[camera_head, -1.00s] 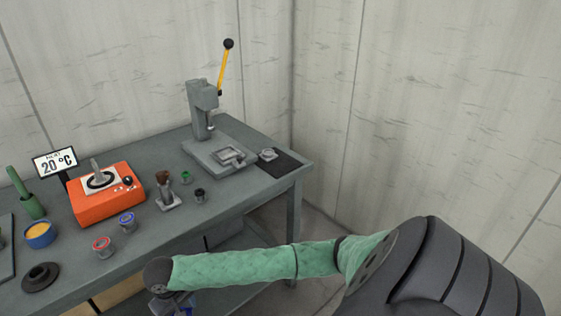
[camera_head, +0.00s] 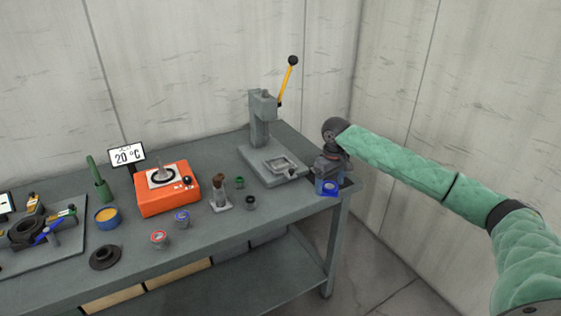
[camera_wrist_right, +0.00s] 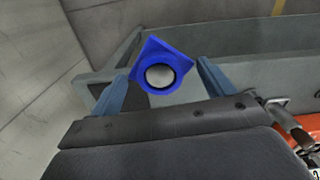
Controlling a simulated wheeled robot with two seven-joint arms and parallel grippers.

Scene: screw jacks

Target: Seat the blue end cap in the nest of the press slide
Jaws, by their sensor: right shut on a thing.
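The blue end cap (camera_head: 330,187) is in my right gripper (camera_head: 328,178), over the right front corner of the bench. In the right wrist view the cap (camera_wrist_right: 178,54) shows a square blue flange around a pale round centre, between the two fingers of the gripper (camera_wrist_right: 162,82). The press slide (camera_head: 281,166) has a shallow square grey nest and sits on the base of the grey press (camera_head: 263,122). The cap is right of the slide and apart from it. My left gripper is not in view.
The press has a yellow lever (camera_head: 287,80) with a black knob. A wall rises close behind the bench.

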